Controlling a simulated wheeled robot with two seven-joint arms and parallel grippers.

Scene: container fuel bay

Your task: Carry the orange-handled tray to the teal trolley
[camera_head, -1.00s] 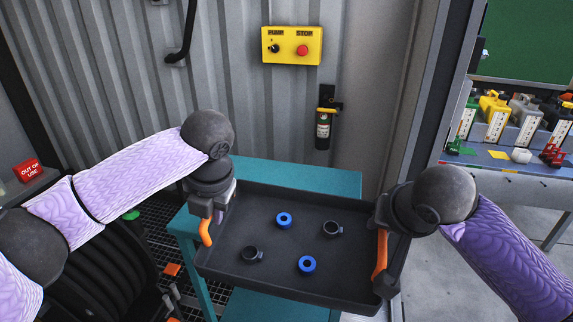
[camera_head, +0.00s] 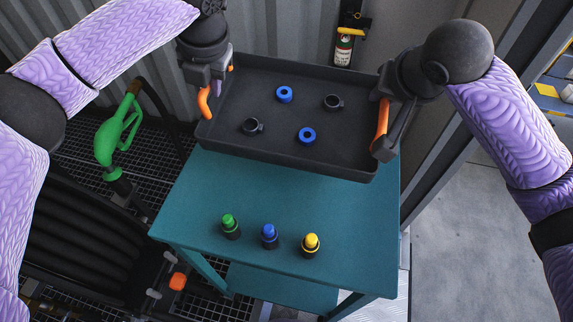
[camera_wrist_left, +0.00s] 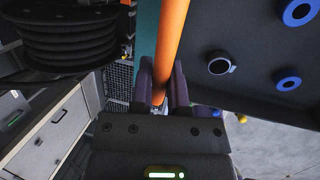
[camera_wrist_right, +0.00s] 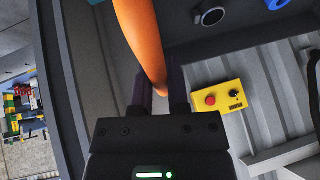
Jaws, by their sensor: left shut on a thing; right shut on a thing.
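The black tray (camera_head: 293,153) has an orange handle at each end and holds two blue rings (camera_head: 285,94) (camera_head: 307,135) and two dark ring-shaped pieces (camera_head: 333,102) (camera_head: 253,126). My left gripper (camera_head: 207,92) is shut on the left orange handle (camera_wrist_left: 171,40). My right gripper (camera_head: 386,125) is shut on the right orange handle (camera_wrist_right: 140,35). The tray looks level over the far part of the teal trolley (camera_head: 290,190); I cannot tell whether it touches the top. Green (camera_head: 231,228), blue (camera_head: 269,236) and yellow (camera_head: 311,245) capped pieces stand on the trolley's near part.
A green fuel nozzle (camera_head: 112,140) and a black hose reel (camera_head: 75,235) are left of the trolley. A yellow pump-stop box (camera_wrist_right: 217,97) shows in the right wrist view. Clear floor (camera_head: 450,230) lies to the right.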

